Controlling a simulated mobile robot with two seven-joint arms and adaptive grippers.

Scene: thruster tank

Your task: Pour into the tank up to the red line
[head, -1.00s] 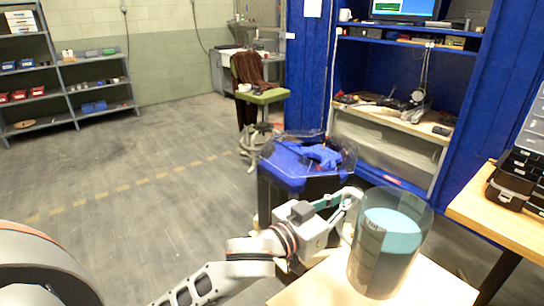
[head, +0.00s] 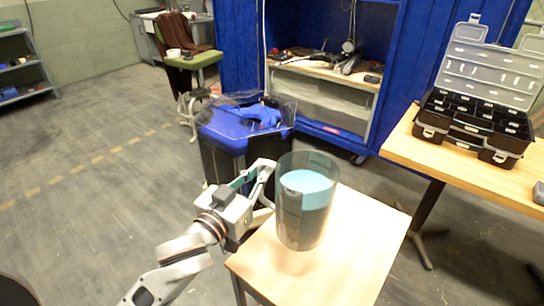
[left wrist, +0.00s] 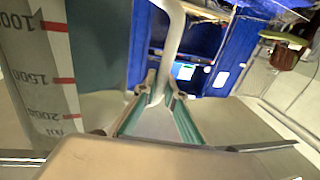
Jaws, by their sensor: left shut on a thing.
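A tall, see-through grey jug (head: 287,215) with teal liquid (head: 306,190) is upright at the wooden table in the head view. I cannot tell if its base touches the tabletop. My left gripper (head: 266,182) is shut on its handle, at the jug's left side. The left wrist view shows the pale handle (left wrist: 172,50) between the fingers and a scale strip (left wrist: 50,80) with red marks and numbers. A dark container with a blue top (head: 222,140) stands behind the gripper; I cannot tell whether it is the tank. No red fill line shows on it. My right gripper is out of view.
The wooden table (head: 345,240) has clear surface right of the jug. A second table (head: 400,150) at right holds an open black toolbox (head: 475,125). A blue cabinet (head: 400,60) and a green chair (head: 192,60) stand behind. The floor at left is open.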

